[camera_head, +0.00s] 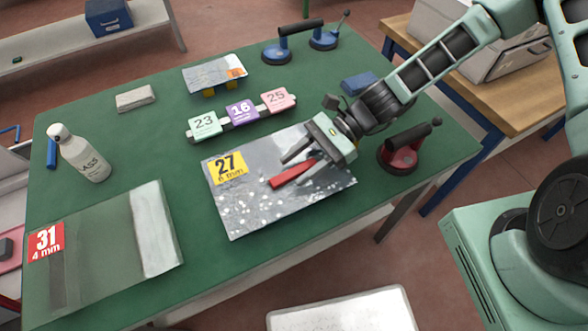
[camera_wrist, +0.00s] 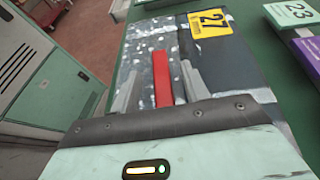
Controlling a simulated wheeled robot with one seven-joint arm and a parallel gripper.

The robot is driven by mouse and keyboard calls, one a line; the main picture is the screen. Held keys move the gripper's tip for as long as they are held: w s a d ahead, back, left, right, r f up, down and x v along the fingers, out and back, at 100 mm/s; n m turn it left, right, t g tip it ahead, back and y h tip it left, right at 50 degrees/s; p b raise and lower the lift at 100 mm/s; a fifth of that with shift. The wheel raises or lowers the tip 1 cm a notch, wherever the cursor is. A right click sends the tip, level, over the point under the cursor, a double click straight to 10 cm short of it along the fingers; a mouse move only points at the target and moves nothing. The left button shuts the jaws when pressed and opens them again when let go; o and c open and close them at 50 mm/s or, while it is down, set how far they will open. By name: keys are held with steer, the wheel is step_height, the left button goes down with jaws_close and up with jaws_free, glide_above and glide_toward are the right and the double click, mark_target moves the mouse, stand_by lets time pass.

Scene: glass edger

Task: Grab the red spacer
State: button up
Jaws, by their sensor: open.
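The red spacer (camera_head: 291,174) is a short flat red bar lying on the glass sheet marked 27 (camera_head: 240,205). In the wrist view the red spacer (camera_wrist: 162,78) runs lengthwise between the fingers. My gripper (camera_head: 291,168) is open, with one finger on each side of the spacer and a gap to at least the left finger in the wrist view. The spacer's near end is hidden by the gripper body in the wrist view. I cannot tell whether the fingertips touch the glass.
The green table (camera_head: 190,160) holds a red suction lifter (camera_head: 403,155) right of my gripper, numbered tags 23, 16 and 25 (camera_head: 242,112) behind, a glass sheet marked 31 (camera_head: 100,250) and a white bottle (camera_head: 80,155) at left. A blue suction lifter (camera_head: 300,45) stands at the back.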

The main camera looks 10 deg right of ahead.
steer(key=shift+x, duration=1.05)
jaws_close()
